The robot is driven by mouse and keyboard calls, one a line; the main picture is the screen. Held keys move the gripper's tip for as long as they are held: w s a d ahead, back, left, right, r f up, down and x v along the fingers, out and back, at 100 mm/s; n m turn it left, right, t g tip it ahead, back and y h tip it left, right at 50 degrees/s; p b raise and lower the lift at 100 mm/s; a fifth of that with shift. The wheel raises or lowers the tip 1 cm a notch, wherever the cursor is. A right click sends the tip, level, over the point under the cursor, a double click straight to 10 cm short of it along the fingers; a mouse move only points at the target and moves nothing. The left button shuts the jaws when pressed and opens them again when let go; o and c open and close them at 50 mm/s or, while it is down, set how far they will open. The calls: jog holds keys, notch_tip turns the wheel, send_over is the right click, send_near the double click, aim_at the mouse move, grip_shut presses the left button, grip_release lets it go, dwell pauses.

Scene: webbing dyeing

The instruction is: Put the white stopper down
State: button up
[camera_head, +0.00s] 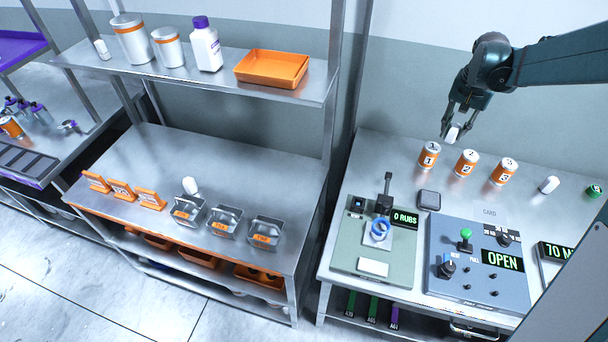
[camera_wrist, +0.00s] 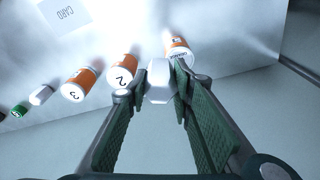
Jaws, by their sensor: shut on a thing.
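My gripper (camera_head: 455,134) is shut on a small white stopper (camera_wrist: 159,82). In the head view the stopper is raised in the air at the back of the right table, just above and right of the can marked 1 (camera_head: 429,154). In the wrist view it sits between the two fingertips, with can 1 (camera_wrist: 178,50) just beyond it. A second white stopper-like piece (camera_head: 549,185) lies on the table right of can 3 (camera_head: 503,171).
Can 2 (camera_head: 466,163) stands between cans 1 and 3. A green piece (camera_head: 593,190) is at the far right. Nearer are a grey block (camera_head: 429,200), a panel reading OPEN (camera_head: 502,260) and a device reading 0 RUBS (camera_head: 404,219). Bare table shows around the cans.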

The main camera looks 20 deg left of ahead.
jog(key=s+a+f+p, duration=0.2)
jog(key=s+a+p, duration=0.1)
jog(key=s+a, duration=0.9)
jog(key=s+a+f+p, duration=0.2)
jog(key=s+a+p, duration=0.1)
jog(key=s+a, duration=0.95)
jog(key=s+a+f+n+b, duration=0.1)
jog(key=s+a+f, duration=0.1)
jog(key=a, duration=1)
jog(key=s+a+f+n+b, duration=0.1)
jog(key=s+a+f, duration=0.1)
jog(key=a, duration=1)
jog(key=s+a+f+n+b, duration=0.1)
jog(key=s+a+f, duration=0.1)
jog(key=a, duration=1)
jog(key=shift+s+f+n+y+b, duration=0.3)
jog(key=shift+f+n, duration=0.1)
jog(key=shift+f, duration=0.4)
jog(key=shift+d+f, duration=0.1)
send_near(256, 206)
jog(key=shift+w+f, duration=0.35)
jog(key=shift+f, duration=0.1)
jog(key=shift+f, duration=0.1)
jog(key=shift+f+b, duration=0.35)
jog(key=shift+f, duration=1.45)
jog(key=shift+f, duration=0.2)
